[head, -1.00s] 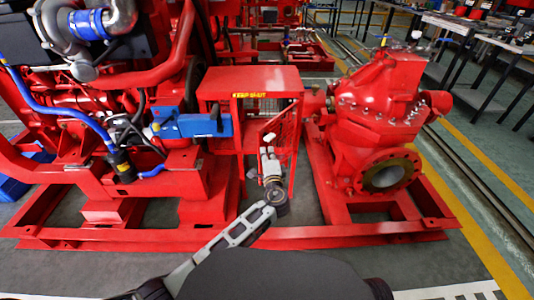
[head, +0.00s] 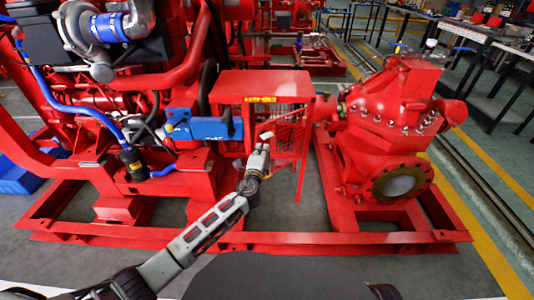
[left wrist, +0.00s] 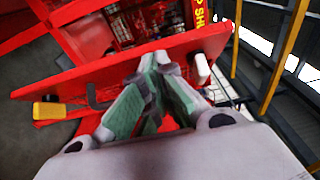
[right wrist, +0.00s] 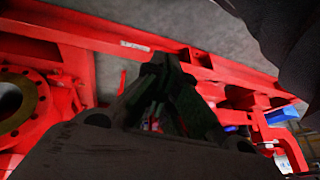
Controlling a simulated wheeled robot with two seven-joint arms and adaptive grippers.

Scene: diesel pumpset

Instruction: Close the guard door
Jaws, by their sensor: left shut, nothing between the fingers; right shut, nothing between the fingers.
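The guard door (head: 292,133) is a red-framed mesh panel under the red guard box (head: 262,86), whose top has a yellow label. The door seems to stand ajar, angled out toward me. My left gripper (head: 265,138) is shut and empty, close in front of the door, near a small white handle. In the left wrist view, the shut fingers (left wrist: 157,62) lie over a red panel (left wrist: 105,86) that looks like the door, with the white handle (left wrist: 202,68) beside them. Contact cannot be told. My right gripper (right wrist: 165,68) is shut and empty, in its wrist view only.
The red pump (head: 390,125) stands right of the guard and the engine (head: 110,100) left. A blue box (head: 203,128) juts out beside the guard. The red base frame (head: 330,239) runs along the front. A yellow piece (left wrist: 48,110) shows at the panel's left end.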

